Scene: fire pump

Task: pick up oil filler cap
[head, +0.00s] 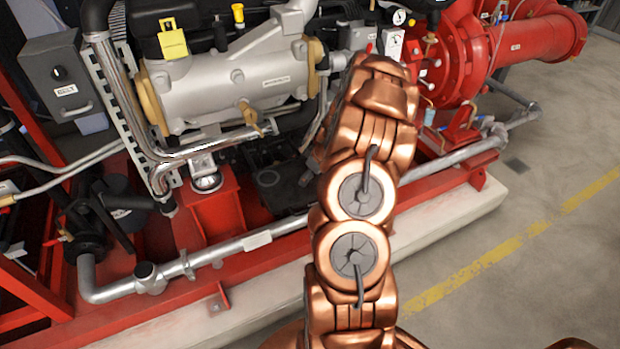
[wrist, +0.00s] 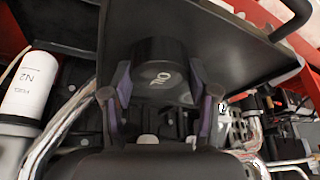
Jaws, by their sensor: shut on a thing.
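The oil filler cap (wrist: 160,72) is a black round cap with "OIL" in white letters, shown inverted in the wrist view. My gripper (wrist: 161,88) is shut on it, with one finger on each side of the cap. Behind the cap is a dark flat panel (wrist: 240,50). I cannot tell whether the cap still touches it. In the head view my copper arm hides the gripper and the cap.
A white canister marked "N2" (wrist: 32,85) stands left in the wrist view. In the head view the grey engine block (head: 235,75), red pump housing (head: 465,50) and grey pipe (head: 230,245) crowd the arm. Open floor (head: 540,220) lies to the right.

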